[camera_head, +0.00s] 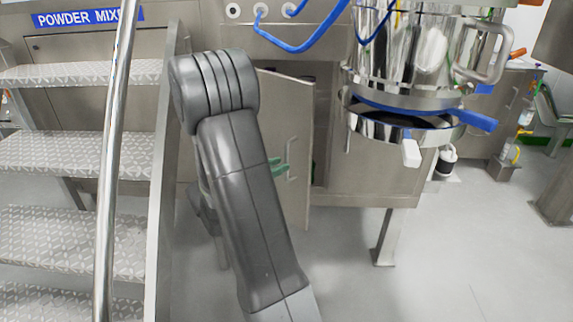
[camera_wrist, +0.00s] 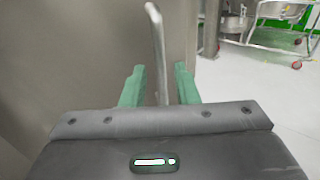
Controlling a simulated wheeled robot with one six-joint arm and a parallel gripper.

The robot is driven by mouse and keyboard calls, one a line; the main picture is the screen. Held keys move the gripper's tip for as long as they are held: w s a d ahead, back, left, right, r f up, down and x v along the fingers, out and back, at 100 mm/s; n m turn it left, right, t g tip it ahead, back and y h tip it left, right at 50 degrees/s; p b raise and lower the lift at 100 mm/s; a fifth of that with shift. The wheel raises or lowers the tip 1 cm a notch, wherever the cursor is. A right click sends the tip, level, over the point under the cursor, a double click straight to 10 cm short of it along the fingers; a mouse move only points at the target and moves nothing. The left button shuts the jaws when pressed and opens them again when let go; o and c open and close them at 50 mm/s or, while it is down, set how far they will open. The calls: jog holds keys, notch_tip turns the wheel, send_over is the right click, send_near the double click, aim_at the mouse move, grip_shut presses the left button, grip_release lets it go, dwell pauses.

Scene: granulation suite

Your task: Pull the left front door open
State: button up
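The left front door (camera_head: 300,115) is a grey metal panel that stands partly open, swung out from the cabinet below the mixer. A dark gap shows beyond its free edge. Its upright metal bar handle (camera_head: 292,158) also shows in the wrist view (camera_wrist: 156,40). My gripper (camera_head: 279,165) is at the handle, with its green fingers on either side of the bar in the wrist view (camera_wrist: 160,76). The fingers are apart, with gaps visible beside the bar. My arm hides the door's left part in the head view.
Metal steps (camera_head: 70,150) with a shiny handrail (camera_head: 113,150) stand close on the left. A steel vessel (camera_head: 405,60) with a blue handle overhangs on the right. A support leg (camera_head: 385,238) stands below the cabinet. The floor (camera_head: 470,260) at right front is clear.

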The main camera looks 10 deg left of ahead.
aim_at(287, 178)
jog(key=shift+x, duration=1.85)
grip_shut()
